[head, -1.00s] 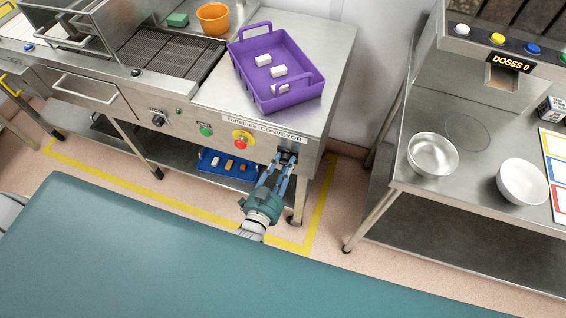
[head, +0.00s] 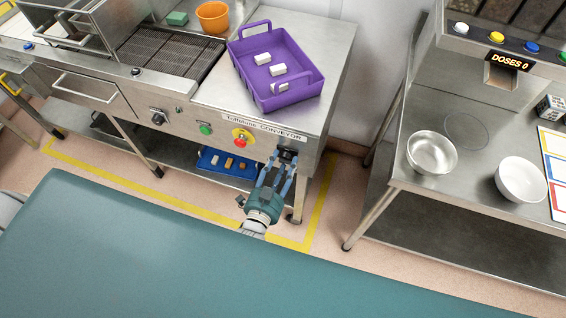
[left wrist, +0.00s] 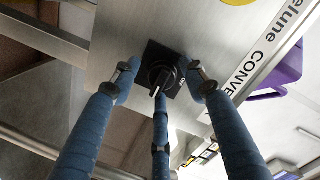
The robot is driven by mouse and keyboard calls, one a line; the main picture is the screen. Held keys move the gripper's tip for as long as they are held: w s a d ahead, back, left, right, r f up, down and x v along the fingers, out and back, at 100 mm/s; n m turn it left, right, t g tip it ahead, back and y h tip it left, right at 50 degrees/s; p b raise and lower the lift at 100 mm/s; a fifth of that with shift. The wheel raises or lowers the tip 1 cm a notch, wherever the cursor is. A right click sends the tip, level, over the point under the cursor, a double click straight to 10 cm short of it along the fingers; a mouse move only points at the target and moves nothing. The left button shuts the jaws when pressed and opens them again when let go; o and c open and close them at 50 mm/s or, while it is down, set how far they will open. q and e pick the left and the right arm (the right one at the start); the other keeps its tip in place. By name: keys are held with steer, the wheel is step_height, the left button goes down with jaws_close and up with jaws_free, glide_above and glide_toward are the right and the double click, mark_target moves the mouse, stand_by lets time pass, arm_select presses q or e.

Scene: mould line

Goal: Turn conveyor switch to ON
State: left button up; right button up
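The conveyor switch (head: 288,154) is a black rotary knob on a square black plate, on the steel front panel under the conveyor label (head: 264,128). In the left wrist view the knob (left wrist: 161,76) shows face-on, its pale pointer line aimed down and slightly left. My left gripper (head: 276,170) is just in front of the switch. Its three blue fingers (left wrist: 160,95) are spread around the knob, with visible gaps at the two side fingers; the lower finger's contact is unclear. My right gripper is not in view.
A green button (head: 206,129) and a red button on yellow (head: 241,139) sit left of the switch. A purple crate (head: 258,89) with white blocks stands above on the steel top. A blue tray (head: 208,168) lies on the shelf below. A steel table (head: 455,190) stands right.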

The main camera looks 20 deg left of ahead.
arm_select(q)
steer(key=s+r, duration=0.1)
steer(key=s, duration=1.1)
steer(key=shift+a+r, duration=0.15)
steer(key=shift+r, duration=0.05)
steer(key=shift+w, duration=0.1)
